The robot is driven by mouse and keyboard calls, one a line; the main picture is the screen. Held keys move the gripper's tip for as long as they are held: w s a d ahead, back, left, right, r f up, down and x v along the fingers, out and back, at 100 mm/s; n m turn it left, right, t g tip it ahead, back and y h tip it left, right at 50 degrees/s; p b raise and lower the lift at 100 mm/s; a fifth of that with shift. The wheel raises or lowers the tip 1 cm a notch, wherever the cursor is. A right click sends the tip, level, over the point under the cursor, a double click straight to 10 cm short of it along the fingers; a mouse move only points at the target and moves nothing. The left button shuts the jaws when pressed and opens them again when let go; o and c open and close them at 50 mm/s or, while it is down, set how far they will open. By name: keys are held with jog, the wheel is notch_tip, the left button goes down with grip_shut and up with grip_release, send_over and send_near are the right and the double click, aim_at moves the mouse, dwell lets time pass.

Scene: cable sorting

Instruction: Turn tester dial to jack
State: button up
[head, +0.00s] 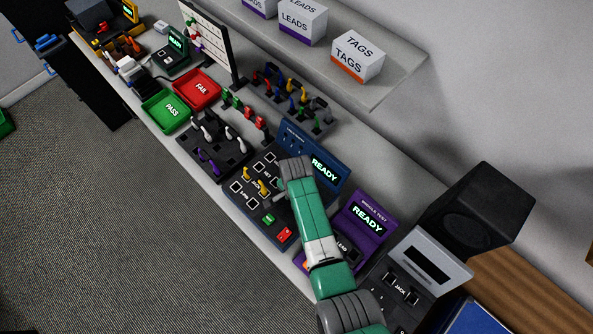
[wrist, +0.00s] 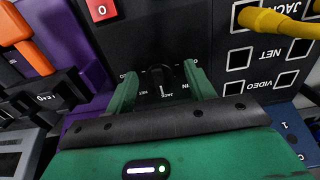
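The blue cable tester (head: 284,137) has a lit READY screen and stands on the bench in the head view. Its black dial (wrist: 160,76) shows in the wrist view on the dark panel, with small labels around it; one appears to read NET and one JACK. A pale mark on the dial points toward the bottom of the picture, but the exact label it meets is too small to tell. My gripper (wrist: 159,69) is open, one green finger on each side of the dial, with gaps visible. In the head view my arm hides the dial.
On the tester panel are labelled sockets (wrist: 264,54), a yellow plug (wrist: 270,20), and a red button (wrist: 100,9). A purple module tester (head: 372,208) stands close to the right of my arm. A black cable rack (head: 222,158) stands to the left.

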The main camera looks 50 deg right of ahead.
notch_tip(320, 180, up, 8)
jog(key=shift+f+p, duration=0.1)
jog(key=shift+p, duration=0.35)
dwell(0.4)
